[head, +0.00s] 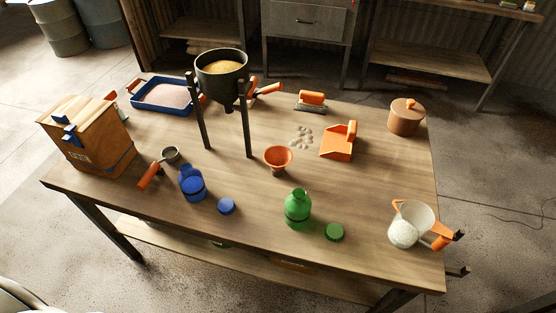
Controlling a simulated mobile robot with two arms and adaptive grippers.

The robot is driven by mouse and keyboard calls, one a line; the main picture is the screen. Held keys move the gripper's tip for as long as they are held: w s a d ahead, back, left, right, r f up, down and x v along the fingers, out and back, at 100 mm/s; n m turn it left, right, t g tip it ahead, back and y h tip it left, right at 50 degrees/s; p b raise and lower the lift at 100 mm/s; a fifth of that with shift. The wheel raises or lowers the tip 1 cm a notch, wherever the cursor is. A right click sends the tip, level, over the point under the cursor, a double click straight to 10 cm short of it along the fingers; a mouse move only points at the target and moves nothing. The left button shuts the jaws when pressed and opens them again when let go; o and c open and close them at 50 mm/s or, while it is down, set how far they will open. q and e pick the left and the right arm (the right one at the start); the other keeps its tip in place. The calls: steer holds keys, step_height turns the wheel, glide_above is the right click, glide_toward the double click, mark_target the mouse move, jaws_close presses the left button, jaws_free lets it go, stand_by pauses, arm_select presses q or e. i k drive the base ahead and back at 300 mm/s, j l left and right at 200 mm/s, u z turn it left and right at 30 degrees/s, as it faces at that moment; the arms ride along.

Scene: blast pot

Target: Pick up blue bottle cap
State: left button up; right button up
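The blue bottle cap (227,206) lies flat on the wooden table (260,225) near its front edge. It sits just right of the blue bottle (192,184), apart from it, with bare wood around it. The blue bottle stands upright with its neck open.
A green bottle (298,209) and green cap (334,232) stand to the right. A scoop with an orange handle (149,176) lies to the left. An orange funnel (278,158) and a pot on a tall stand (221,72) are behind. A white pitcher (411,222) stands at right.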

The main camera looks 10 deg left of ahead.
mark_target(226, 206)
steer(key=u, duration=1.2)
